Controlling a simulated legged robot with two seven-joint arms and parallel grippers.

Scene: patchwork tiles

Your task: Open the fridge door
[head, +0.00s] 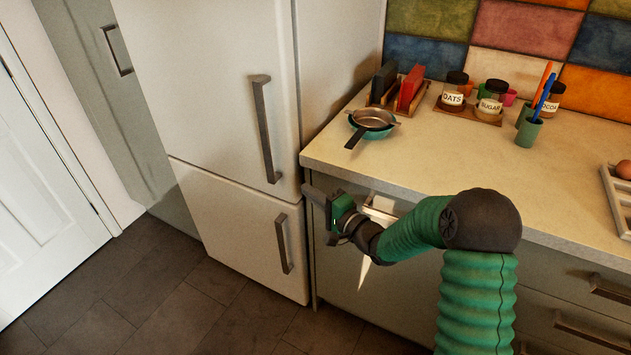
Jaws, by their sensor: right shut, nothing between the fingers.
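The white fridge (205,90) stands left of the counter. Its upper door is shut and has a long dark vertical handle (265,130) near the right edge. The lower door (235,225) is also shut and has a shorter vertical handle (284,243). My right gripper (318,197) is shut and empty, in front of the counter's front edge. In the picture it is just right of the fridge, to the right of and below the upper handle, apart from both handles. My left gripper is not in view.
The counter (430,150) holds a pan (371,119), several jars on a wooden tray (468,113), a green cup of pens (528,131) and an egg tray (612,200). Drawers with handles (590,332) are below. Dark floor (150,290) is clear before the fridge. A white door (40,190) is at left.

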